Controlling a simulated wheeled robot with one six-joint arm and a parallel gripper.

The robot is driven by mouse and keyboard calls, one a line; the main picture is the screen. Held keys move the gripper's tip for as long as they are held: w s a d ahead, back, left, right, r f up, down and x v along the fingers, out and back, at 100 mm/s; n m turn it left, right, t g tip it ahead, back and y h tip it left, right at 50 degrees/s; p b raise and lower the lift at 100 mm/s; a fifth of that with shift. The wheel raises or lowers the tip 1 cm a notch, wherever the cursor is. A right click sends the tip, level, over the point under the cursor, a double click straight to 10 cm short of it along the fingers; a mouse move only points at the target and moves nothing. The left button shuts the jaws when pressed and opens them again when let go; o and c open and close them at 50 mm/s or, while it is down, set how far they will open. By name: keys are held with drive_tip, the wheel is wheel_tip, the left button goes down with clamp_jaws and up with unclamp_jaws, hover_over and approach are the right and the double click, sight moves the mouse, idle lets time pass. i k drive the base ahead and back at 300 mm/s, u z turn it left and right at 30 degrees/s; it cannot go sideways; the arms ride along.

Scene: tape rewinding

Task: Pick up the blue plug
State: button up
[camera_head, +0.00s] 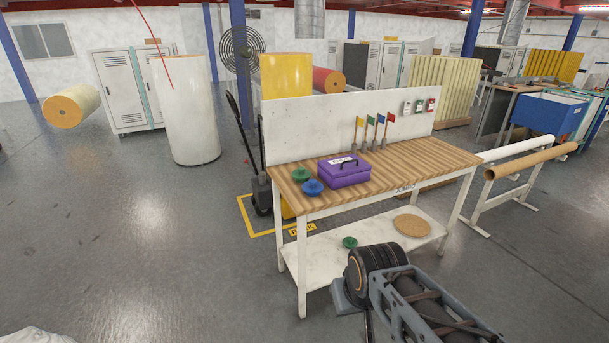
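A round blue plug (312,187) lies on the wooden top of the workbench (420,160), near its front left corner. A similar green plug (301,174) lies just behind and left of it. A purple box (343,171) with a black handle stands just right of the blue plug. Part of my arm shows at the bottom right, in front of the bench and apart from the blue plug. My gripper's fingers cannot be seen.
Several small flags (374,134) stand at the back of the bench. A lower shelf (330,255) bears another green plug (350,242) and a round brown disc (412,225). A roll rack (515,175) stands at right. Floor left of the bench is open.

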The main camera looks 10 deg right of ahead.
sight(312, 188)
drive_tip(key=i, duration=0.2)
drive_tip(key=u, duration=1.7)
drive_tip(key=i, duration=1.4)
drive_tip(key=z, duration=2.2)
drive_tip(key=i, duration=1)
